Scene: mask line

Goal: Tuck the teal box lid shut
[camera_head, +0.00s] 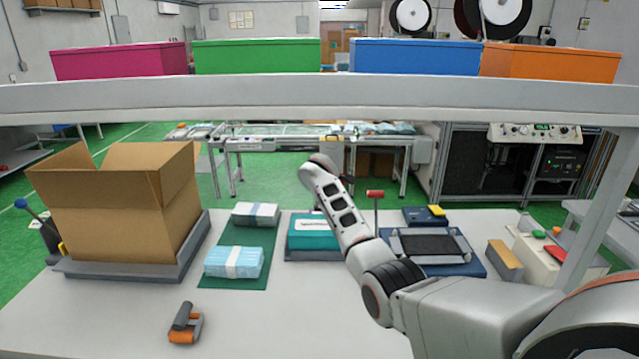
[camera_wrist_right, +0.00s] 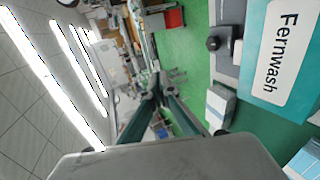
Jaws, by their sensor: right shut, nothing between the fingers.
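The teal box (camera_head: 305,239) with a white label stands on a grey base in the middle of the table, partly hidden by my right arm. In the right wrist view the teal box (camera_wrist_right: 250,85) is at the right edge, cut off, its label reading "Fernwash". I cannot tell how its lid sits. My right gripper (camera_wrist_right: 156,92) is shut and empty, with its fingertips apart from the box in the wrist view. In the head view my right arm reaches in from the right and hides its fingers. My left gripper is in neither view.
An open cardboard box (camera_head: 115,215) stands at left. Blue mask packs (camera_head: 220,262) lie on a green mat (camera_head: 255,268). A red-topped post (camera_head: 375,193) and a blue-based tray (camera_head: 458,269) are right of the teal box. An orange-handled tool (camera_head: 186,325) lies in front. A shelf (camera_head: 250,98) crosses above.

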